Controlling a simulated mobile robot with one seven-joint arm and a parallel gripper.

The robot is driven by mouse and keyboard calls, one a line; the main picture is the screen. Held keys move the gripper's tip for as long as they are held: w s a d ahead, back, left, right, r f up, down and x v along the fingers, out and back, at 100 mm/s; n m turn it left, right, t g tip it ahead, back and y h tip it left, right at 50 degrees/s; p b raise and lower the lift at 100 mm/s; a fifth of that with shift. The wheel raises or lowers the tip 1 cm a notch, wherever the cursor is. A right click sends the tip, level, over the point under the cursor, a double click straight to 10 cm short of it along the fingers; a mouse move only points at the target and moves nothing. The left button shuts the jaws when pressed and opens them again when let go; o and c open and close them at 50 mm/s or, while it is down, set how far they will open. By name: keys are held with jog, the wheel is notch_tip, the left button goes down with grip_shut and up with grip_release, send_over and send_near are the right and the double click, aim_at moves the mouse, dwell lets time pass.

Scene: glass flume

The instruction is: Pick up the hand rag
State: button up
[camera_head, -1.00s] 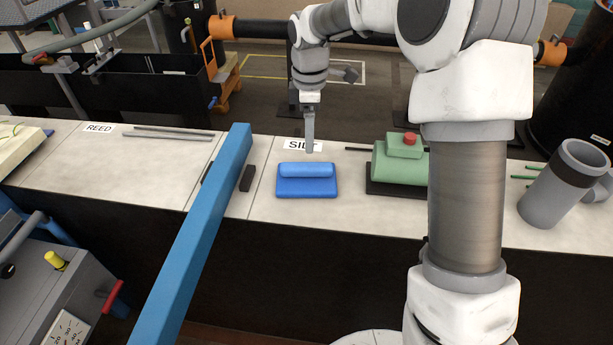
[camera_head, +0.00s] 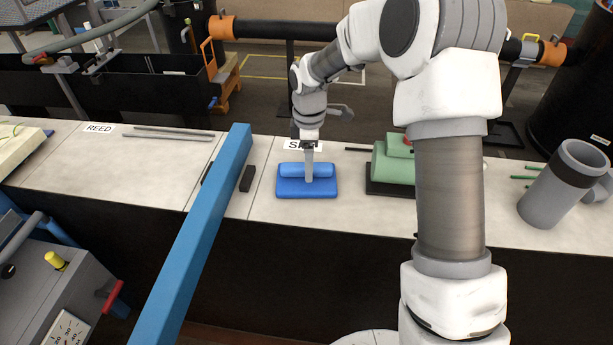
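The hand rag appears to be the blue folded cloth (camera_head: 291,188), a flat pad with a rolled ridge along its back, lying on the pale bench top. My gripper (camera_head: 309,178) points down at the right part of the rag's roll and overlaps it in the picture. Only one grey finger shows, edge-on, so I cannot tell how far apart the fingers are. Whether it touches the rag is also unclear. The rag lies flat on the bench.
A green machine with a red knob (camera_head: 393,163) stands on a dark base right of the rag. A blue beam (camera_head: 195,235) crosses the front left, beside a small black block (camera_head: 247,178). Thin grey rods (camera_head: 170,134) lie at the left.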

grip_shut()
